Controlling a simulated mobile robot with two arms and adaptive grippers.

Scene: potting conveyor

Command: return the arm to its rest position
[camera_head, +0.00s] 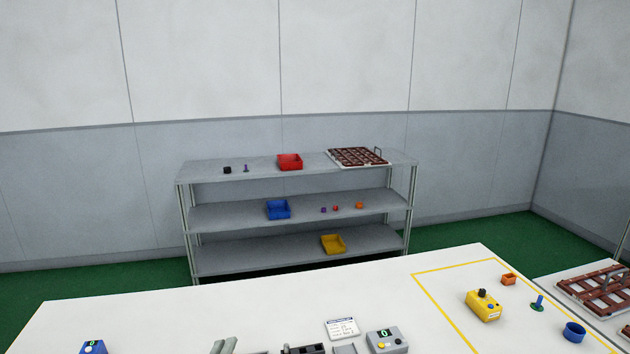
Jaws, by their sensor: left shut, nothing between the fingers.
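My right gripper is not in view.
A grey control box (387,340), card (342,328) and dark fixture (303,349) are at the bottom middle. A blue box (93,347) is left. A yellow button box (482,306) and blue cup (574,332) stand right. A shelf (230,176) is behind.

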